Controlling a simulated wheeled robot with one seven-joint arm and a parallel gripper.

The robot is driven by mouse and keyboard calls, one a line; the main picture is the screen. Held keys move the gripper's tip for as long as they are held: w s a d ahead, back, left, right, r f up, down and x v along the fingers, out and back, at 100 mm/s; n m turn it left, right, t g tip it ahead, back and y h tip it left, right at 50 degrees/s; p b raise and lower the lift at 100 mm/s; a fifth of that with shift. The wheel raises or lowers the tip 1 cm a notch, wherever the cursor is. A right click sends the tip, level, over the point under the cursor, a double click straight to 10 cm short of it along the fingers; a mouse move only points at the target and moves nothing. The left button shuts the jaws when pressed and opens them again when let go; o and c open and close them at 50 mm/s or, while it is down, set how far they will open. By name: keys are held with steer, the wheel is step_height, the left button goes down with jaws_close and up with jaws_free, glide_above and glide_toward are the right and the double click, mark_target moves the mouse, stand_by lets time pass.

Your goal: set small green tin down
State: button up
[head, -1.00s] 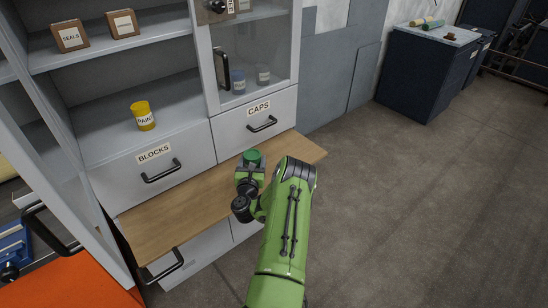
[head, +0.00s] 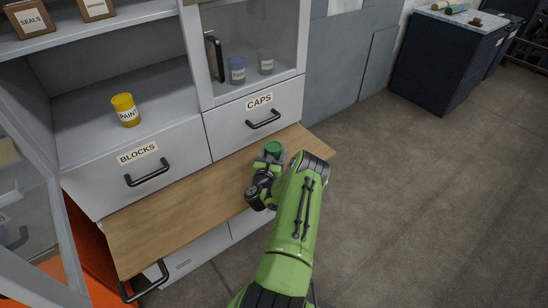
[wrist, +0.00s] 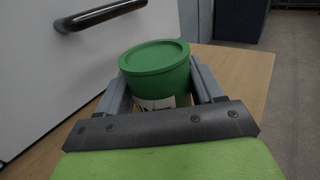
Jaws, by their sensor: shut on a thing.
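The small green tin (wrist: 155,72) is a round tin with a green lid and a pale label low on its side. My gripper (wrist: 160,88) is shut on it, one finger on each side. In the head view the tin (head: 274,148) shows at the end of my arm, over the right part of the wooden board (head: 170,215) and below the CAPS drawer. The tin looks upright. Its base is hidden in both views, so I cannot tell whether it touches the board.
The CAPS drawer (head: 236,127) and BLOCKS drawer (head: 140,180) stand behind the board, with protruding handles. A yellow paint tin (head: 125,110) stands on the shelf above. The left and middle of the board are bare. A dark cabinet (head: 440,65) stands at the back right.

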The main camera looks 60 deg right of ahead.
steer(key=shift+f, duration=0.4)
steer(key=o, duration=1.3)
steer(key=b+v, duration=0.1)
steer(key=v, duration=0.9)
steer(key=shift+a+f+b, duration=0.1)
steer(key=shift+b, duration=0.25)
steer(key=shift+a+f+b, duration=0.2)
steer(key=shift+f+b, duration=0.05)
steer(key=shift+b, duration=0.85)
steer(key=shift+s+a+b, duration=0.15)
steer(key=shift+a+b, duration=0.1)
steer(key=shift+b, duration=0.35)
steer(key=shift+a+r+b, duration=0.2)
steer(key=shift+a+b, duration=0.2)
steer(key=shift+b, duration=0.3)
steer(key=shift+a+r, duration=0.1)
steer(key=shift+r, duration=0.15)
